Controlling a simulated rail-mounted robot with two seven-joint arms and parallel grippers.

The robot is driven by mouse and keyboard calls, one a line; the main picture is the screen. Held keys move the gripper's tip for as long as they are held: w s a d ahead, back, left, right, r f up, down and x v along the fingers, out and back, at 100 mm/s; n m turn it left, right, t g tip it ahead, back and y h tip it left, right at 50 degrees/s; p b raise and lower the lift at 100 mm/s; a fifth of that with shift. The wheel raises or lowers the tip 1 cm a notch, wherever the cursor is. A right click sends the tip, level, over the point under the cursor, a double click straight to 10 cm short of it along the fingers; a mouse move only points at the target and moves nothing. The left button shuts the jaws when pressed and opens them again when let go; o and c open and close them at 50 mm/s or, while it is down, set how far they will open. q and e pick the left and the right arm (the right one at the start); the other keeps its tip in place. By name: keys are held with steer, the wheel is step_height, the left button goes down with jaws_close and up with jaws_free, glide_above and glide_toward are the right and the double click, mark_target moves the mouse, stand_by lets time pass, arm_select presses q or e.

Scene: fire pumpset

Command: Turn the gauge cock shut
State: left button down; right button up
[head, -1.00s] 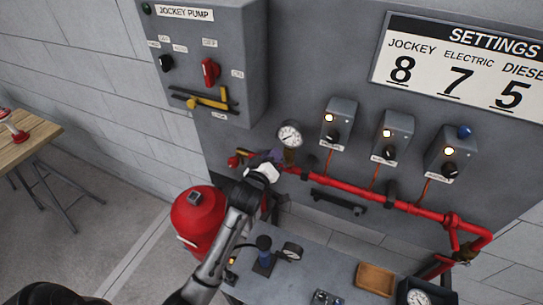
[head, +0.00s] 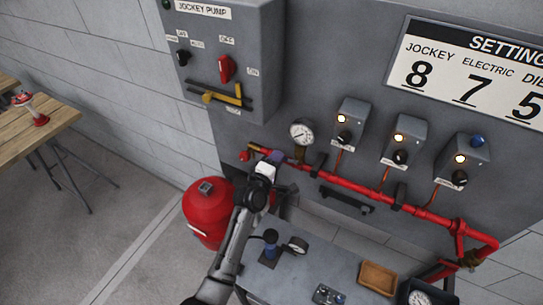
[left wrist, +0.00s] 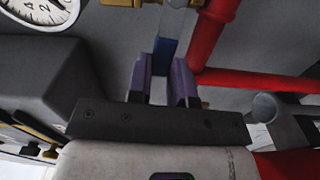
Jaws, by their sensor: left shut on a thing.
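The pressure gauge (head: 302,132) stands above the left end of the red pipe (head: 345,184), and part of its dial shows in the left wrist view (left wrist: 42,12). My left gripper (head: 277,157) is at the pipe's left end, just below and left of the gauge. In the left wrist view its purple fingers (left wrist: 165,78) are shut on a blue lever (left wrist: 166,52), which appears to be the gauge cock's handle. Brass fittings (left wrist: 180,3) show at the top edge there. The cock's body is mostly hidden in the head view. My right gripper is out of view.
Several grey switch boxes (head: 403,138) hang above the pipe. The jockey pump panel (head: 262,55) is at upper left. A red tank (head: 208,213) stands left of my arm. A grey bench (head: 335,268) below carries a wooden tray (head: 378,278) and small parts.

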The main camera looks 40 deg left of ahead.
arm_select(q)
steer(key=shift+f+n, duration=0.2)
steer(key=shift+n, duration=0.2)
steer(key=shift+f, duration=0.1)
steer(key=c, duration=1)
jaws_free()
steer(key=s, duration=0.4)
steer(key=s+d, duration=0.1)
steer(key=s, duration=0.4)
steer(key=s+d, duration=0.1)
steer(key=s, duration=0.3)
steer(key=shift+s+b, duration=0.3)
steer(key=shift+b, duration=0.1)
